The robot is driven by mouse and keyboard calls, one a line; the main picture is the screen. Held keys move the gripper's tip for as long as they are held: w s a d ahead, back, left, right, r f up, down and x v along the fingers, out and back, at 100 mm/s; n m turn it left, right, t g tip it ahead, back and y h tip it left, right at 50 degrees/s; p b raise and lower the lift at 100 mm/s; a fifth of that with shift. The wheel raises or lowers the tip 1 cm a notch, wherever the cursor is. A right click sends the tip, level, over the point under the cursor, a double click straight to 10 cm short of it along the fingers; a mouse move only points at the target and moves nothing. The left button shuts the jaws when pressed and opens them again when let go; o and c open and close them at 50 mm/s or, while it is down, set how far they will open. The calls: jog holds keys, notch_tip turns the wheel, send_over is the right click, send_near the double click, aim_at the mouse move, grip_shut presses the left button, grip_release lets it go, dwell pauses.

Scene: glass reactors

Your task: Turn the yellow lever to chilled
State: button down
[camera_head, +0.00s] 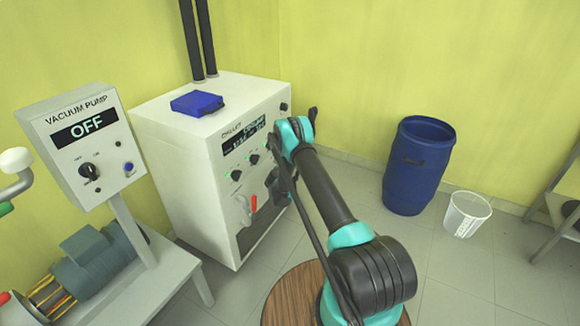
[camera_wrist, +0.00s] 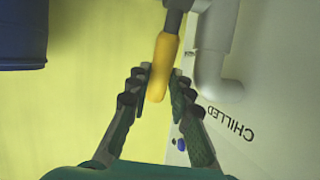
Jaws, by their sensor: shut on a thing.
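The yellow lever (camera_wrist: 162,62) shows at the top middle of the wrist view, on a dark grey fitting. My gripper (camera_wrist: 160,78) has a finger on each side of its lower end and is shut on it. The word CHILLED (camera_wrist: 230,122) is printed on the white panel right of the lever and appears upside down and tilted. In the head view, the yellow lever is hidden behind my arm, at the front of the white chiller cabinet (camera_head: 175,135).
A red-handled valve (camera_head: 252,204) is on the chiller front, left of my arm. A blue barrel (camera_head: 416,175) and a white bucket (camera_head: 466,214) stand on the floor to the right. The vacuum pump panel (camera_head: 85,145) is at the left. A pale pipe (camera_wrist: 212,65) runs close beside the lever.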

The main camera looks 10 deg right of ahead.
jog(key=c, duration=1.4)
grip_release()
jog(key=shift+o, duration=0.2)
jog(key=v, duration=0.7)
jog(key=shift+s, duration=0.2)
jog(key=shift+a+r, duration=0.1)
